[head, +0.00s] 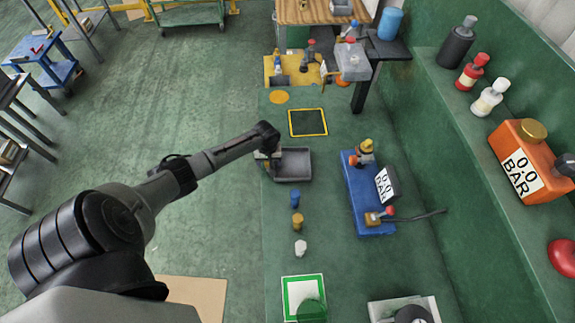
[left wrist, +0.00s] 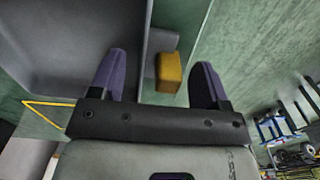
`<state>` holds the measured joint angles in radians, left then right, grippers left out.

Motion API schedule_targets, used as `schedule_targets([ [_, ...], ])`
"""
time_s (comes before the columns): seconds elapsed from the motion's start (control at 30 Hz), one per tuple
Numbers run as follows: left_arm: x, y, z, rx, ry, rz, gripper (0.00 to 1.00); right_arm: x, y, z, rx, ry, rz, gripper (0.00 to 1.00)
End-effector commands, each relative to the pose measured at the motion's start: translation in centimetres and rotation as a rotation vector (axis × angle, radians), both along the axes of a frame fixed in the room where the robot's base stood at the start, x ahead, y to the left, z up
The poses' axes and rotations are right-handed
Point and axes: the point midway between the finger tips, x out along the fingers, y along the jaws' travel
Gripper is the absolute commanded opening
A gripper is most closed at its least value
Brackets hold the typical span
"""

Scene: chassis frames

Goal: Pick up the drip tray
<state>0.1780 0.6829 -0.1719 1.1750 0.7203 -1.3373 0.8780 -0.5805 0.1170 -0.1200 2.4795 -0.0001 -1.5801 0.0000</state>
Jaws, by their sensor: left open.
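The drip tray (head: 292,166) is a shallow dark grey open box on the green bench, right of my left gripper (head: 268,160). In the left wrist view the tray (left wrist: 75,45) fills the upper left. One purple-grey finger shows over its inside and the other lies past its near wall. A yellow block (left wrist: 168,73) on a grey ledge at that wall shows between the open fingers (left wrist: 162,82). Nothing is gripped. I cannot tell whether the fingers touch the tray. My right gripper is not in view.
A blue fixture with a gauge (head: 370,195) stands to the right. Several small fittings (head: 297,222) line up in front. A green-framed white pad (head: 303,292) is at the front. Bottles stand on the right shelf (head: 440,75).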

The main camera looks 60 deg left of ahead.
Motion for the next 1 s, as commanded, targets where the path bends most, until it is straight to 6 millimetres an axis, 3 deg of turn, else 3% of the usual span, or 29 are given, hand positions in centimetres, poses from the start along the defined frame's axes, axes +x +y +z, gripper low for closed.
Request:
schedule_targets([
  [0.17,0.01,0.00,0.04,0.000,0.000,0.000,0.69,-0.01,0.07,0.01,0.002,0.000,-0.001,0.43],
  [0.77,0.01,0.03,0.07,0.000,0.000,0.000,0.12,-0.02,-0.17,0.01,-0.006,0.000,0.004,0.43],
  [1.0,0.05,0.04,0.28,0.000,-0.001,0.000,0.12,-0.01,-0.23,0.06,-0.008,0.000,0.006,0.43],
])
